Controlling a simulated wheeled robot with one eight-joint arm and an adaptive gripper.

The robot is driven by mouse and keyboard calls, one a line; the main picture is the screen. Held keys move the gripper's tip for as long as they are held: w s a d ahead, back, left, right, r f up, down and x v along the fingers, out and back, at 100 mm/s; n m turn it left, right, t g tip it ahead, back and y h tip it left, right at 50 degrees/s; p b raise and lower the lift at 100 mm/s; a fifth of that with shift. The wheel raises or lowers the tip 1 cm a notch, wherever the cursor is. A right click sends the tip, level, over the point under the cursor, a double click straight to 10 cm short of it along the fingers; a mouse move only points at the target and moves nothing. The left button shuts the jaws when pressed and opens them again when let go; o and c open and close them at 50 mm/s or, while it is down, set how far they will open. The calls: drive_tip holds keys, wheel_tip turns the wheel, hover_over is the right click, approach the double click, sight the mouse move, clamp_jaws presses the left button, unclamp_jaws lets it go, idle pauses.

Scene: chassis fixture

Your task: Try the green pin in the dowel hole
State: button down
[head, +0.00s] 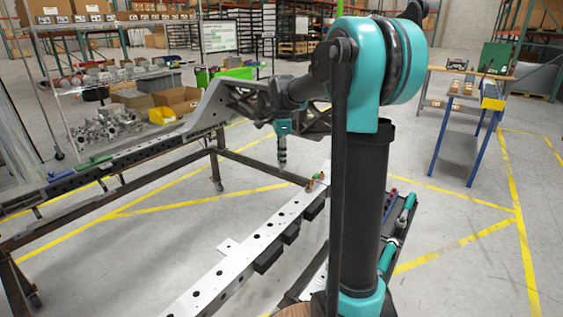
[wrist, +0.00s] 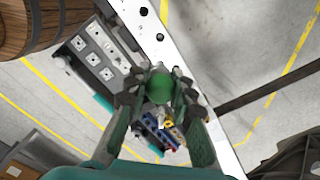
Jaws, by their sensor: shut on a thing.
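My gripper (wrist: 160,100) is shut on the green pin (wrist: 160,88), whose round green head shows between the fingers in the wrist view. In the head view my gripper (head: 282,152) points down at the end of the arm, near the far end of the pale rail; the pin cannot be made out there. The pale rail (head: 235,268) has a row of dark holes and also shows in the wrist view (wrist: 180,62), running behind the gripper. Which hole is the dowel hole, I cannot tell. The pin's lower end is hidden by its head and the fingers.
Yellow, blue and red items (wrist: 172,131) show below the fingers. A wooden barrel (wrist: 42,22) and a grey tray with square cells (wrist: 97,58) lie to the left. A dark frame (head: 258,164) stands behind the rail.

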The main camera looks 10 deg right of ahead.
drive_tip(key=shift+r, duration=2.35)
